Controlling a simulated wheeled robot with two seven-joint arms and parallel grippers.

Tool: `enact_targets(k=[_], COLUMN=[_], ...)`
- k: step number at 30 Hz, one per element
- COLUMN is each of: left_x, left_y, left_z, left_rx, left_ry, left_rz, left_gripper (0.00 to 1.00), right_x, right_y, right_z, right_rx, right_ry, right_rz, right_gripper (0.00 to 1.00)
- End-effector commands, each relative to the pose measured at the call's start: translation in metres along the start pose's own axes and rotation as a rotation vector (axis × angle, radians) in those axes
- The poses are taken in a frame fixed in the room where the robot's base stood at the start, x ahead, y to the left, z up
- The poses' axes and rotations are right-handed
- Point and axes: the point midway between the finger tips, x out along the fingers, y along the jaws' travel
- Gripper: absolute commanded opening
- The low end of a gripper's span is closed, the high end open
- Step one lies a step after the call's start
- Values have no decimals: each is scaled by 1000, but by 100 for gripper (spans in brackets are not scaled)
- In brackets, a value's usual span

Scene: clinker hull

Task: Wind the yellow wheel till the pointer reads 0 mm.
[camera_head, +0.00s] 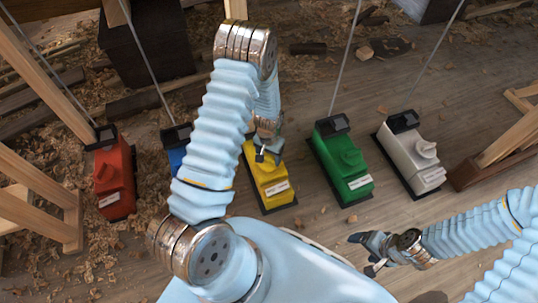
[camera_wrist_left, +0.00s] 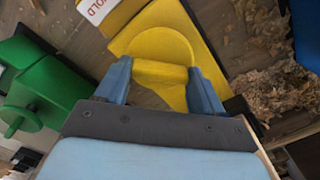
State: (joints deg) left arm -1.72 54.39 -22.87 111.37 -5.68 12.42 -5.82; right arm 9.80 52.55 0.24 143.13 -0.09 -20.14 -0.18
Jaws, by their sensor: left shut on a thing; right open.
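The yellow unit (camera_head: 273,190) stands on the floor in the middle of the row, partly covered by my left arm. Its yellow wheel (camera_wrist_left: 160,45) shows in the left wrist view as a round disc with a raised grip bar. My left gripper (camera_wrist_left: 160,82) is shut on that bar, one blue finger on each side. In the head view, my left gripper (camera_head: 266,152) is over the yellow unit's upper part. The pointer and any scale are hidden, so I cannot read them. My right gripper (camera_head: 363,254) is open and empty at lower right, away from the units.
Similar units stand alongside: red (camera_head: 114,180), blue (camera_head: 176,148), green (camera_head: 342,165) and white (camera_head: 412,155). Thin rods rise from several of them. Wooden trestle legs (camera_head: 40,195) stand at left, others at right. Wood shavings litter the floor.

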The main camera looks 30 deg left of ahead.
Motion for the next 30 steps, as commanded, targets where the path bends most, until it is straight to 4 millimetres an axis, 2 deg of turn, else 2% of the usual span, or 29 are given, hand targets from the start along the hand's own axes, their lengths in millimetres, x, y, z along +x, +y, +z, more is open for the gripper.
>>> enact_targets(k=[5,6,11,19,22,26,30], left_x=[0,0,0,-1,-9,-34,-70], left_y=[0,0,0,0,0,0,0], left_z=[0,0,0,0,-1,-1,-1], left_rx=[0,0,-1,-1,-1,-2,-2], left_ry=[-1,-1,-1,0,2,4,4], left_rz=[0,0,0,0,0,1,0], left_gripper=[38,71,94,94,94,94,94], right_x=[0,0,0,0,-2,-7,-14], right_y=[0,0,0,0,-1,-2,-4], right_z=[0,0,0,0,0,0,-1], right_rx=[0,0,0,0,0,0,1], right_ry=[0,0,0,0,0,1,3], right_rz=[0,0,0,0,0,1,3], right_gripper=[82,82,82,82,82,82,82])
